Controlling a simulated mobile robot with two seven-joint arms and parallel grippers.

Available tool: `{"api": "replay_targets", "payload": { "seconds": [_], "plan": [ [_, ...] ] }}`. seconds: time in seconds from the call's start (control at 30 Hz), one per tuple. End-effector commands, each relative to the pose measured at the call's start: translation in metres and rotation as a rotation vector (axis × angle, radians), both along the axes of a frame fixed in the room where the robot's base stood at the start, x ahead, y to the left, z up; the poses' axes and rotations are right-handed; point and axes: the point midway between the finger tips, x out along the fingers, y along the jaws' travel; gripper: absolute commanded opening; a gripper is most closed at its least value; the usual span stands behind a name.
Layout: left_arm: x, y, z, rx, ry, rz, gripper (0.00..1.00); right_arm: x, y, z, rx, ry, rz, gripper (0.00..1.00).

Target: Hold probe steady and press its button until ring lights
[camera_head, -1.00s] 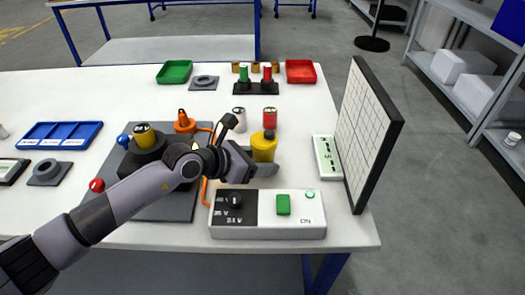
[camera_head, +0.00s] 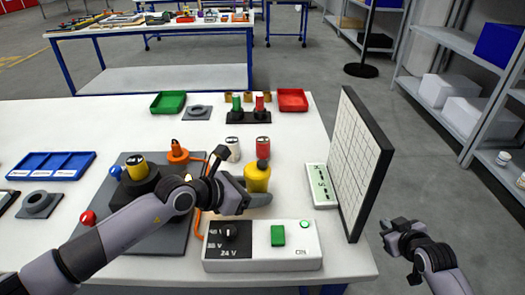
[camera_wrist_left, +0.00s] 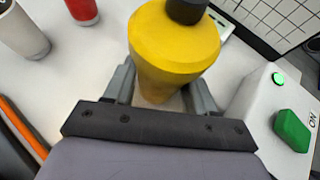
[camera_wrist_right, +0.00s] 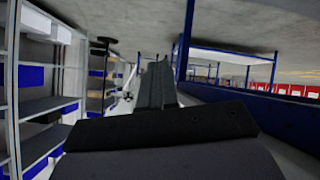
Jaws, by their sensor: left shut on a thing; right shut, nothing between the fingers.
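The probe looks to be the yellow cylinder with a black cap (camera_head: 257,180), upright near the table's front right. My left gripper (camera_head: 254,199) is shut on it around its lower body. In the left wrist view, the yellow body (camera_wrist_left: 172,45) sits between the two grey fingers (camera_wrist_left: 162,95), with the black cap on top. No lit ring shows on it. My right gripper (camera_head: 397,230) is shut and empty, off the table's right side beyond the white panel. In the right wrist view its fingers (camera_wrist_right: 156,86) are together.
A white supply box (camera_head: 262,260) with a dial, green switch and lit green lamp is just in front of the probe. An upright gridded panel (camera_head: 358,160) stands between the probe and my right gripper. Red (camera_head: 263,149) and white (camera_head: 233,150) cylinders stand behind.

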Motion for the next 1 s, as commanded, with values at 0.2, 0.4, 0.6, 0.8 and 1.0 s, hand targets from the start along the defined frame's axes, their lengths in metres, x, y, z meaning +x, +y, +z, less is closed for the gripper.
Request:
{"api": "replay_targets", "payload": {
  "seconds": [0.2,0.4,0.6,0.8,1.0],
  "plan": [
    [0.000,0.000,-0.001,0.001,0.001,0.000,0.39,0.061,-0.048,0.061,-0.033,-0.035,-0.040,0.00],
    [0.000,0.000,-0.001,0.002,0.001,0.000,0.39,0.105,-0.075,0.123,-0.014,-0.063,-0.061,0.00],
    [0.000,0.000,-0.001,0.002,0.001,0.000,0.39,0.141,-0.075,0.191,0.052,-0.092,-0.045,0.00],
    [0.000,0.000,-0.001,0.002,0.001,0.000,0.39,0.168,-0.049,0.263,0.145,-0.109,0.012,0.00],
    [0.000,0.000,-0.001,0.002,0.001,0.000,0.39,0.181,0.017,0.331,0.272,-0.063,0.107,0.00]
  ]
}}
